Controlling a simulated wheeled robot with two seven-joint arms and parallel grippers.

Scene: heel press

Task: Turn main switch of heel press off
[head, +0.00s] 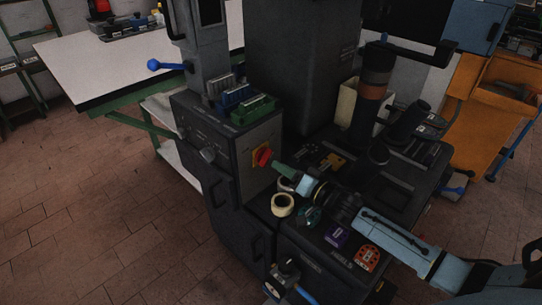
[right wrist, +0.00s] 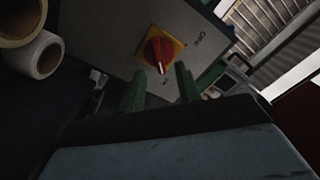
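The heel press (head: 225,160) is a dark machine with a grey side panel. Its main switch (head: 262,157) is a red knob on a yellow plate; it also shows in the right wrist view (right wrist: 158,50). There, the knob's pale-tipped ridge points down the picture, toward a small mark between my fingers. Another small mark, which looks like "OFF", is right of the plate. My right gripper (head: 276,168) has green fingers and is close in front of the switch. In the right wrist view the gripper (right wrist: 160,88) is open, with fingertips just below the knob; contact is unclear. My left gripper is not in view.
Tape rolls (head: 283,204) and small boxes (head: 338,235) lie on the press's lower ledge, under my right arm. A green tray (head: 253,109) sits above the switch panel. A white table (head: 110,60) stands behind left, an orange cabinet (head: 480,110) at right. The left floor is clear.

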